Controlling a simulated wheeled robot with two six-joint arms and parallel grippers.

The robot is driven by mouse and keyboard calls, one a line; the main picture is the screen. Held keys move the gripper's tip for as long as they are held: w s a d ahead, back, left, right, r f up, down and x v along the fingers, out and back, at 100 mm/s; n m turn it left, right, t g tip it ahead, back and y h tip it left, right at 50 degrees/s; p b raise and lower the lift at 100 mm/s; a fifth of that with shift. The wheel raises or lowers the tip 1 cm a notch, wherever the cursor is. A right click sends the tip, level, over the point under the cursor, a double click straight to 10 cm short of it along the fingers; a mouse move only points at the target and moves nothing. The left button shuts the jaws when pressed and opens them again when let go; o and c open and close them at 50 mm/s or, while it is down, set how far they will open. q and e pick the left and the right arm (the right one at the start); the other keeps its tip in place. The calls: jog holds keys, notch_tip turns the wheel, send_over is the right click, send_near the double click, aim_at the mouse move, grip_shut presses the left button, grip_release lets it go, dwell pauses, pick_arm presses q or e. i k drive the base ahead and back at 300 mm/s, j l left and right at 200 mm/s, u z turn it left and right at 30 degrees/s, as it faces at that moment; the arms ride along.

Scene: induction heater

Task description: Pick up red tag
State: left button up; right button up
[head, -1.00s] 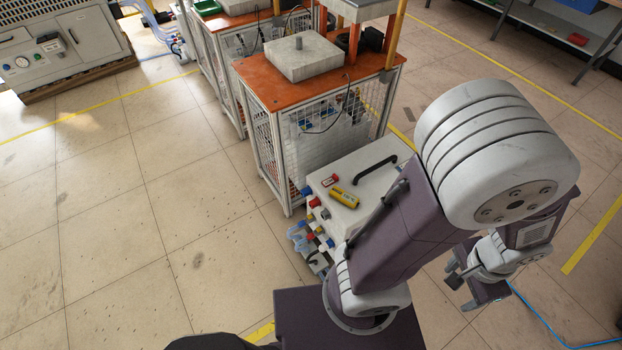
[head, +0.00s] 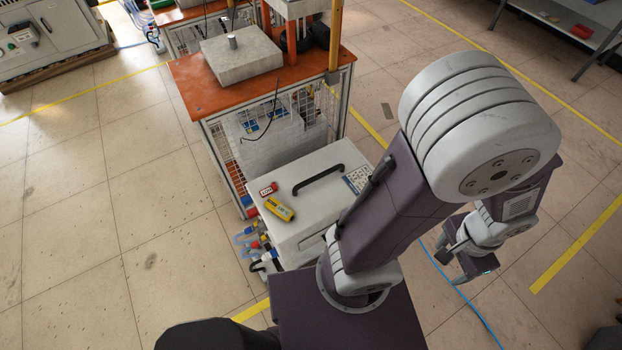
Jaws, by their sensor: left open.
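The red tag (head: 268,189) is a small red piece with a pale label. It lies flat on the light-grey top of the induction heater box (head: 325,205), near its left edge. My left gripper (head: 453,267) shows at the right of the head view, low over the floor and beyond the box's right side. It is open with nothing between its fingers, well apart from the tag. My right gripper does not show.
A yellow handheld device (head: 279,208) lies just in front of the tag. A black handle (head: 318,180) rises from the box top. An orange-topped workbench (head: 205,88) stands behind. Hoses and fittings (head: 255,245) stick out at the box's left. Floor at left is clear.

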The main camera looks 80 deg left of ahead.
aim_at(267, 192)
jog(key=i+z, duration=0.1)
jog(key=z, duration=0.35)
jog(key=j+z, duration=0.15)
jog(key=z, duration=0.3)
jog(key=i+j+z, duration=0.1)
jog(key=z, duration=0.35)
jog(key=j+z, duration=0.15)
jog(key=z, duration=0.25)
jog(key=j+z, duration=0.15)
jog(key=z, duration=0.8)
jog(key=k+j+z, duration=0.1)
jog(key=z, duration=0.85)
jog(key=k+z, duration=0.1)
jog(key=z, duration=0.9)
jog(key=k+z, duration=0.1)
jog(key=z, duration=0.85)
jog(key=l+z, duration=0.15)
jog(key=z, duration=0.2)
jog(key=k+l+z, duration=0.1)
jog(key=z, duration=0.25)
jog(key=l+z, duration=0.2)
jog(key=z, duration=0.15)
